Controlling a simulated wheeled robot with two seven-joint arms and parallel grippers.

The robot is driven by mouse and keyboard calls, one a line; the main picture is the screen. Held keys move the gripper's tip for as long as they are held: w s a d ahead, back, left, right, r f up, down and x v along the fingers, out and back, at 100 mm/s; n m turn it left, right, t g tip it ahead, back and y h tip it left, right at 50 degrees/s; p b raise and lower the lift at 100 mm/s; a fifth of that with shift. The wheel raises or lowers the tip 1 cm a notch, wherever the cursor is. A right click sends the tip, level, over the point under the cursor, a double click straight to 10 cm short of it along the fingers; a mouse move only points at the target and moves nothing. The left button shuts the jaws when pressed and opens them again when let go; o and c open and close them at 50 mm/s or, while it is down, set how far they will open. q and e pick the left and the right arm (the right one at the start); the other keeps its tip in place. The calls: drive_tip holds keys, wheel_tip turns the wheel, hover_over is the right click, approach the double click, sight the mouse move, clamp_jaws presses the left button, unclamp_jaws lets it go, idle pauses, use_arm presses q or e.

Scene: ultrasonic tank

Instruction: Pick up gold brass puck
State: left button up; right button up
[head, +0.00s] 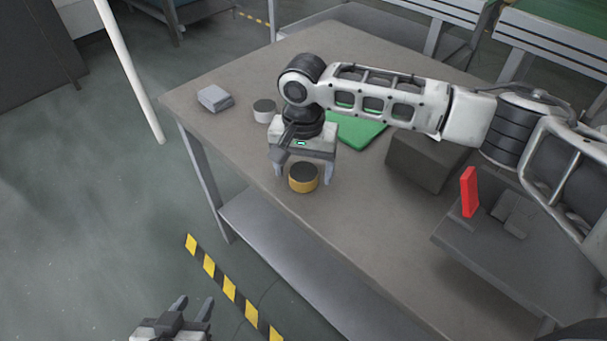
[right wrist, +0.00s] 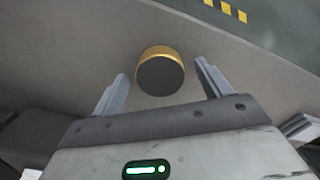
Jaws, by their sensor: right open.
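The gold brass puck (head: 303,182), a short cylinder with a dark top and gold side, stands on the grey table (head: 300,235) near its front edge. My right gripper (head: 303,176) is above and around it in the head view, fingers pointing down. In the right wrist view the puck (right wrist: 160,73) shows between and beyond the two open fingertips (right wrist: 160,75), with gaps on both sides; I cannot tell how far down the fingers reach. My left gripper (head: 190,310) is at the bottom of the head view, fingers apart, empty, away from the table.
A silver-white puck (head: 264,111) and a grey block (head: 215,98) stand at the table's left. A green mat (head: 355,131) lies behind my right gripper, a dark grey box (head: 428,158) to its right. A red upright piece (head: 469,192) stands further right.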

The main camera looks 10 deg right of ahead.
drive_tip(key=shift+f, duration=0.55)
drive_tip(key=c, duration=1.5)
drive_tip(key=shift+r, duration=0.15)
drive_tip(key=shift+c, duration=0.6)
drive_tip(key=shift+r, duration=0.1)
